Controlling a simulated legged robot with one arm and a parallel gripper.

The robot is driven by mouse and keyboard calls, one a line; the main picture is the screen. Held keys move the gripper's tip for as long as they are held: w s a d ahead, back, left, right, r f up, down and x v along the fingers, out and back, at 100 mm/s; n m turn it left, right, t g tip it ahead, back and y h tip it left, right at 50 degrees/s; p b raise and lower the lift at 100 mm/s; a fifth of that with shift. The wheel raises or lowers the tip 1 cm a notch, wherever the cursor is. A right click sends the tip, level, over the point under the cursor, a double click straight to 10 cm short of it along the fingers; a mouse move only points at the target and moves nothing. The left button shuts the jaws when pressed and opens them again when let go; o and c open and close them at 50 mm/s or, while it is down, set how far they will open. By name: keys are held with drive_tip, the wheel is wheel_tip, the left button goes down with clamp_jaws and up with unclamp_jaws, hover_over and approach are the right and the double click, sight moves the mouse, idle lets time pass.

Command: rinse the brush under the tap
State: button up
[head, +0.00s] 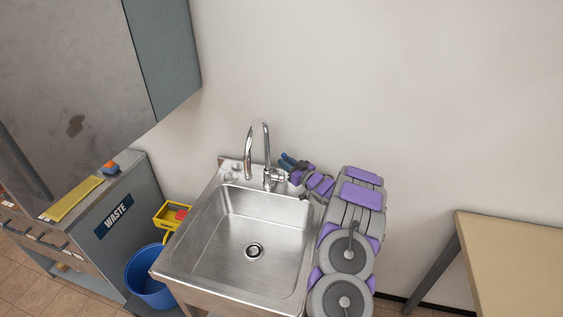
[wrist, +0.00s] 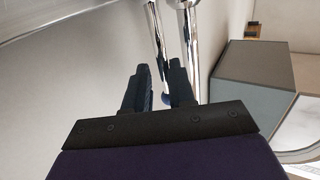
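The tap (head: 265,155) is a chrome gooseneck with a side valve at the back of the steel sink (head: 215,262). No water is visible from its spout. My gripper (head: 284,160) is just right of the tap's valve, its dark fingers pointing left toward the tap. In the wrist view, the fingers of my gripper (wrist: 160,72) are apart, with chrome tap parts (wrist: 157,42) showing between and beyond them. A small blue spot (wrist: 168,99) shows in the gap. Whether the fingers touch the tap cannot be told. I cannot identify a brush in either view.
A blue bucket (head: 150,278) and a yellow container (head: 166,217) with a red item stand left of the sink. A grey waste cabinet (head: 125,230) is further left, with an orange-and-blue item (head: 110,168) on top. A table (head: 515,255) is at right. The basin is empty.

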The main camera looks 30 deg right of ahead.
drive_tip(key=w, duration=0.1)
drive_tip(key=w+a, duration=0.1)
drive_tip(key=w, duration=0.1)
drive_tip(key=shift+r, duration=0.2)
drive_tip(key=shift+d, duration=0.1)
drive_tip(key=shift+c, duration=0.6)
clamp_jaws()
